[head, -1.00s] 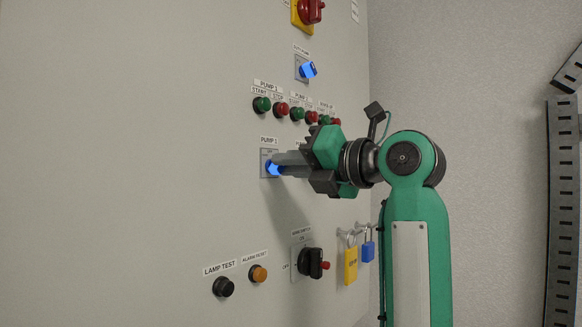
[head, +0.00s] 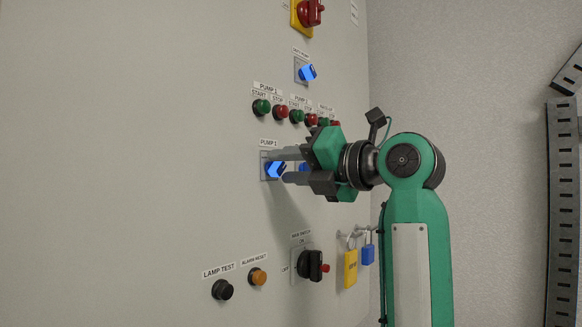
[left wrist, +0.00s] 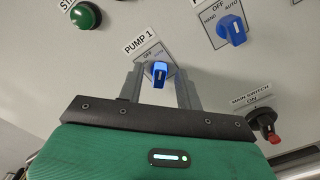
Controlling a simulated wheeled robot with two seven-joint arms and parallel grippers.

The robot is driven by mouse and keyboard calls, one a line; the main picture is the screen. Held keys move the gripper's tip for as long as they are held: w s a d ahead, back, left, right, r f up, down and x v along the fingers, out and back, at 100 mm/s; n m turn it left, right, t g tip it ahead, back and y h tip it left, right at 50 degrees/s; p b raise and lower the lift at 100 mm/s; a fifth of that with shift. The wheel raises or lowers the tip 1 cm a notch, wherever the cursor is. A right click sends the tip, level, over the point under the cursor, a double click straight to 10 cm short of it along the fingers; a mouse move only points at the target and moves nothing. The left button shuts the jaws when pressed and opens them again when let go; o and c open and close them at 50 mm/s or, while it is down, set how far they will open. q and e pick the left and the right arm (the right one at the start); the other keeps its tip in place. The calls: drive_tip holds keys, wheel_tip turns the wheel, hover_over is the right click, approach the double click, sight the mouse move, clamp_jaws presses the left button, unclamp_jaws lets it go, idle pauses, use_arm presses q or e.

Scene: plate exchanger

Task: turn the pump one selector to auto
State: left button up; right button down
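The pump 1 selector is a blue knob (head: 274,170) on a small square plate under the PUMP 1 label. In the left wrist view the knob (left wrist: 159,73) shows between my two fingers, with OFF and AUTO lettering behind it. I cannot tell for sure which position it points to. My left gripper (head: 288,166) is open in front of the panel, one finger on each side of the knob. In the left wrist view the gripper (left wrist: 160,92) has gaps on both sides of the knob. My right gripper is not in view.
A second blue selector (left wrist: 232,29) sits right of pump 1. Start and stop buttons (head: 281,111) are above. The main switch (head: 310,266), padlocks (head: 350,267), lamp test button (head: 222,289) and alarm reset button (head: 257,277) are below. Bare panel lies to the left.

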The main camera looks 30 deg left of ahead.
use_arm(q)
drive_tip(key=s+d+b, duration=0.1)
drive_tip(key=d+b, duration=0.4)
drive_tip(key=d, duration=0.8)
drive_tip(key=shift+d, duration=0.4)
